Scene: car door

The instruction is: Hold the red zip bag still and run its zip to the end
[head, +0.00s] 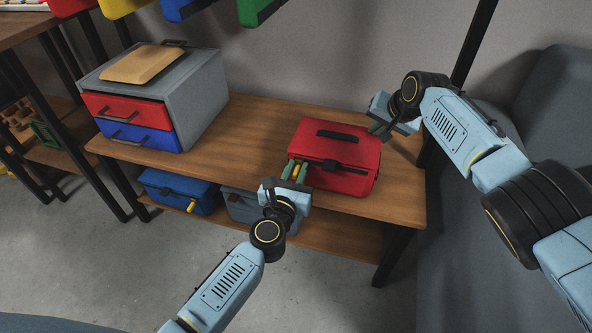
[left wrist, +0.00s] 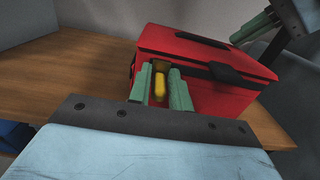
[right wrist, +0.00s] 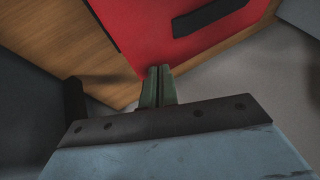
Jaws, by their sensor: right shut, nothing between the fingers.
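The red zip bag (head: 350,182) sits on the wooden bench, with a black handle on top and a black strip with a dark piece along its front. A yellow tab (left wrist: 159,82) sticks out from its left end. My left gripper (head: 296,171) is at that end, its green fingers on both sides of the tab and apparently closed on it. My right gripper (head: 378,129) is just off the bag's right end, its fingers together and empty. In the right wrist view, the red bag (right wrist: 150,25) lies beyond those fingertips, and I see no contact.
A grey drawer box (head: 205,95) with red and blue drawers stands at the bench's left. A blue bag (head: 165,190) and a grey bag (head: 240,208) are on the lower shelf. A black post (head: 470,50) rises behind my right arm. The bench (head: 255,130) between box and bag is clear.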

